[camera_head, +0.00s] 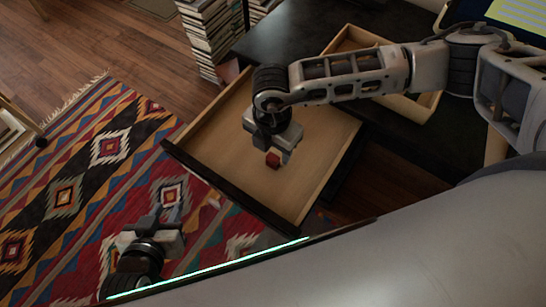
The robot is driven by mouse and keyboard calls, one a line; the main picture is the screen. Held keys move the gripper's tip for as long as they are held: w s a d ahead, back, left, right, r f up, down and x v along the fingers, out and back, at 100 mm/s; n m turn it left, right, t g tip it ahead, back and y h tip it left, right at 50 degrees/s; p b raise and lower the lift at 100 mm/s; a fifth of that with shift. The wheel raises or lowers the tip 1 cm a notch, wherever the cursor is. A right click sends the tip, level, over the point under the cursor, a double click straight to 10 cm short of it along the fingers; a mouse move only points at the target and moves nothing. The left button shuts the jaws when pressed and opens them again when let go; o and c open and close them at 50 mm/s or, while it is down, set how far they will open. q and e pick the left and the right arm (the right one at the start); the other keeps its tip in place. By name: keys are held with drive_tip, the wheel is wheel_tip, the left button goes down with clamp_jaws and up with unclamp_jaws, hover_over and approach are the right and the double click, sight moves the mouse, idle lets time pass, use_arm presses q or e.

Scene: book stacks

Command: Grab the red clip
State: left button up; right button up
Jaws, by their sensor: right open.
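The red clip (272,159) is a small red piece that shows at the fingertips of my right gripper (281,154), over the open wooden drawer (325,125). My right gripper is open and points down into the drawer. I cannot tell whether the clip lies between the fingers or just beyond them, or whether it rests on the drawer floor. My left gripper (166,208) is low at the left, over the patterned rug and away from the drawer. Its finger gap is too small to make out.
The drawer has low wooden walls and a dark front panel (225,190). A dark desk top (300,30) with a wooden tray (352,38) lies behind it, partly under my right arm. Stacked books (210,35) stand at the back. A patterned rug (75,190) covers the floor at left.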

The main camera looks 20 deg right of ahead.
sight(273, 157)
drive_tip(key=shift+w+d+f, duration=0.1)
drive_tip(key=shift+w+f, duration=0.05)
drive_tip(key=shift+f, duration=2.95)
drive_tip(key=c, duration=1)
